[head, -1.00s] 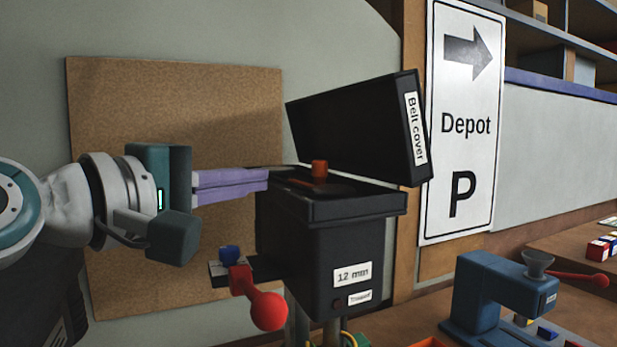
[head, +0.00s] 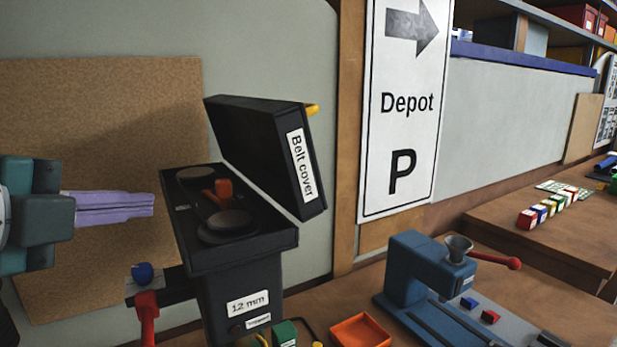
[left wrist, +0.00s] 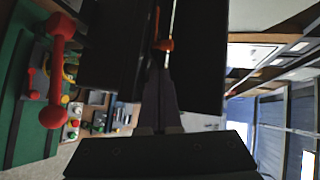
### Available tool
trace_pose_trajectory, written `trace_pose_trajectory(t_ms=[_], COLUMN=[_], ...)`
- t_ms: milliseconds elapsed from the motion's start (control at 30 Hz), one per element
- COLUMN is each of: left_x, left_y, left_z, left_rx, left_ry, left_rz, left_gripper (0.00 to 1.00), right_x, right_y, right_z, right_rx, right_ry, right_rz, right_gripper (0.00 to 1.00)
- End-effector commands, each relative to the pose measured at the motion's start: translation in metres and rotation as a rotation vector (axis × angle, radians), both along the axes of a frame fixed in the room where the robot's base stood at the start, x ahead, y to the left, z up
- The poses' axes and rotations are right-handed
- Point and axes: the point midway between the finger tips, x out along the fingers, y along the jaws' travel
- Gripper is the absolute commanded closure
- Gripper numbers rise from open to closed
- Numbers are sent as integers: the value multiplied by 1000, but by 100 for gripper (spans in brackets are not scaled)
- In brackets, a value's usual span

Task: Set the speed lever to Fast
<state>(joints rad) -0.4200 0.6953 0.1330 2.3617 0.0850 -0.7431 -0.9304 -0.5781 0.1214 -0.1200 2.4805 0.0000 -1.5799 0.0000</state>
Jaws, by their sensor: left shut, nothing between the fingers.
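The black drill head box (head: 245,252) has its belt cover (head: 265,150) tipped open, showing two dark pulleys (head: 228,226) with a belt between them. A small orange lever (head: 223,190) stands between the pulleys. It also shows in the left wrist view (left wrist: 163,45). I cannot read any Fast marking, so I cannot tell whether this is the speed lever or where it is set. My left gripper (head: 153,204) is shut and empty, its lilac fingers just left of the open box, apart from the lever. My right gripper is not in view.
A red handle (head: 147,315) and a blue knob (head: 143,273) stick out left of the box. A blue press (head: 420,270) and an orange tray (head: 360,331) stand on the bench to the right. A brown board (head: 100,120) is on the wall behind.

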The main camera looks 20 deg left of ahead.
Motion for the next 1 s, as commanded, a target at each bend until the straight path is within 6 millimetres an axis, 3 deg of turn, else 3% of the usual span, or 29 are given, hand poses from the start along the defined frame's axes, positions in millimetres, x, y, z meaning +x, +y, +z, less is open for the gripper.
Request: trace_pose_trajectory(t_ms=[600, 800, 1000], left_x=[96, 117, 125], left_y=[2, 2, 2], left_z=[-26, -29, -31], left_rx=[-7, -8, -6], left_ry=[0, 1, 0], left_rz=[4, 2, 1], left_gripper=[100, 100, 100], right_x=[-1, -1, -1], right_y=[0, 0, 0], right_z=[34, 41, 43], right_rx=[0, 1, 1], right_ry=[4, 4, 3], right_rz=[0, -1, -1], right_gripper=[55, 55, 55])
